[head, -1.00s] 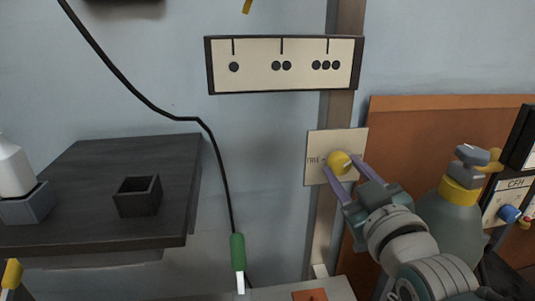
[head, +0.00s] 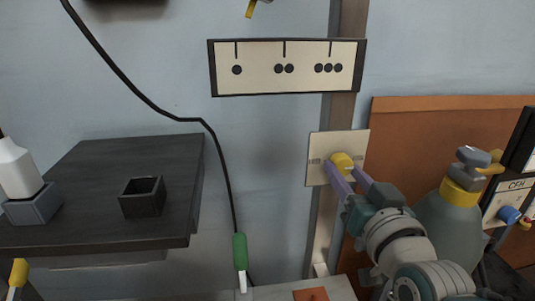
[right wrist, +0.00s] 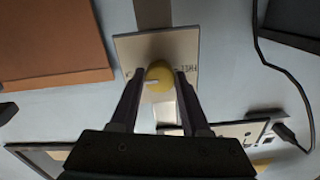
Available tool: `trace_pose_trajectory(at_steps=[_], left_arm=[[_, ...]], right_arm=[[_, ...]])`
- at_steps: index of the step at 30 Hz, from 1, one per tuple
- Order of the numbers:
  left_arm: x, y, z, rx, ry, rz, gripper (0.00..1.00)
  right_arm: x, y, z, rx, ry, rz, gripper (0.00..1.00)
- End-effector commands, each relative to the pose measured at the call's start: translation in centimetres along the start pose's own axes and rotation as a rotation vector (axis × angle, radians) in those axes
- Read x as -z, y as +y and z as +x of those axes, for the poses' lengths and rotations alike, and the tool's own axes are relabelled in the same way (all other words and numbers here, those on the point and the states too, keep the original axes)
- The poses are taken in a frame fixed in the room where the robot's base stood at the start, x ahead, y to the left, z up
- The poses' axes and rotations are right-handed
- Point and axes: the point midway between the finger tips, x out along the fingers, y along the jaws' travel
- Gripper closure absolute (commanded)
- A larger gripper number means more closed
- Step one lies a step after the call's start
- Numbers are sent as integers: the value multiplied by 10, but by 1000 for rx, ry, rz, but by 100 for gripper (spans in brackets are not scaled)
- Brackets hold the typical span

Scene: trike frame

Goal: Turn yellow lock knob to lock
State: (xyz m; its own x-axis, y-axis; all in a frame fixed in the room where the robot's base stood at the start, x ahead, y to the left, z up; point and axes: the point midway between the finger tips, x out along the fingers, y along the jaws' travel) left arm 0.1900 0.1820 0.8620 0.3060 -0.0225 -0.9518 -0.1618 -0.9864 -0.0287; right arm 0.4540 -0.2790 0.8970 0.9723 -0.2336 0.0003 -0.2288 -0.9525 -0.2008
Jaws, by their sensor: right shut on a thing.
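The yellow lock knob (head: 341,160) sits on a beige plate (head: 321,145) fixed to a wall post. My right gripper (head: 343,170) reaches it from the lower right and is shut on the knob. In the right wrist view the knob (right wrist: 159,78) lies between the two fingers, with a white mark pointing left. Upside-down lettering reading FREE shows on the plate (right wrist: 130,48) at the knob's right; the lettering on the left is mostly hidden by a finger. My left gripper is not in view.
A panel with groups of dots (head: 288,84) hangs above the plate. A brown board (head: 420,125) and a grey bottle with a yellow collar (head: 449,225) stand to the right. A dark shelf (head: 100,165) with a small black box (head: 142,198) is at left. A black cable (head: 130,92) hangs between.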

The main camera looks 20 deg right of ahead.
Motion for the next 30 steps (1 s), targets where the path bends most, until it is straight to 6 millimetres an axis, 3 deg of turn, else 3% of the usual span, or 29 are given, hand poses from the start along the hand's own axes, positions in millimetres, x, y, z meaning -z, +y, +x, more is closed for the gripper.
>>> trace_pose_trajectory(at_steps=[13,14,15,21,30], left_arm=[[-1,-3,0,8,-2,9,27],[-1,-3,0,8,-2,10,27],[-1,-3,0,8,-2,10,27],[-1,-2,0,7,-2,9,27],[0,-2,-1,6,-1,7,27]], right_arm=[[-2,1,0,-2,-7,13,100],[-2,1,0,-2,-7,13,51],[-2,1,0,-2,-6,13,47],[-1,0,0,-1,-3,11,24],[0,0,-3,-1,-3,10,24]])
